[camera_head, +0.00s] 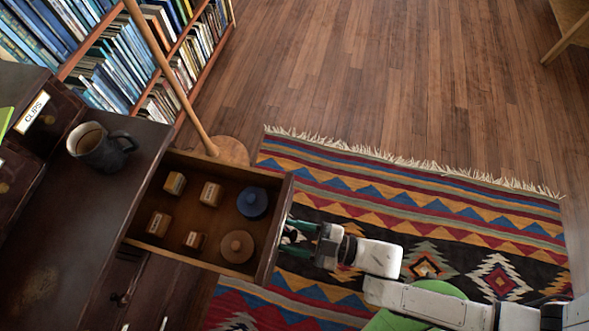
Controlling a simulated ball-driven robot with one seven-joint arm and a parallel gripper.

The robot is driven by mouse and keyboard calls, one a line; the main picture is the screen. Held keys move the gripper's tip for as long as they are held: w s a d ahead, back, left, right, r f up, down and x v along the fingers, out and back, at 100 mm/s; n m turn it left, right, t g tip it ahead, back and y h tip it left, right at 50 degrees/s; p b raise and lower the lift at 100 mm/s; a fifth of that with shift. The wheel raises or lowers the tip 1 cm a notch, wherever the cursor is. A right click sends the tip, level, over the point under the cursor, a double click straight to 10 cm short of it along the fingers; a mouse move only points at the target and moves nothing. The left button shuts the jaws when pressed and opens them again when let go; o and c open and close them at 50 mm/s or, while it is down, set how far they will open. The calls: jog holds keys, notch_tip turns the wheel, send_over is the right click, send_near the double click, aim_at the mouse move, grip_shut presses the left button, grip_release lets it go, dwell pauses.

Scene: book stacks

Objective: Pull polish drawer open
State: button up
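A wooden drawer (198,255) stands pulled out from the dark cabinet (68,228) on the left. It holds several small labelled brown blocks or tins, a blue round pot (252,202) and a brown round pot (237,246). The outer side of the drawer front is turned away, so its handle and any label are hidden. My gripper (290,237) is at the outer side of the drawer front, its dark green fingers pointing at it. I cannot tell whether the fingers are closed on a handle.
A mug (98,147) stands on the cabinet top, near a drawer labelled CLIPS (34,112). A bookcase (190,62) and a wooden pole on a round base (229,151) are behind.

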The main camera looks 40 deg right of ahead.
jog(key=shift+o, duration=0.6)
jog(key=shift+d+f, duration=0.1)
jog(key=shift+f, duration=0.05)
jog(key=shift+s, duration=0.1)
jog(key=v, duration=1)
jog(key=shift+s+d, duration=0.2)
jog(key=shift+s, duration=0.05)
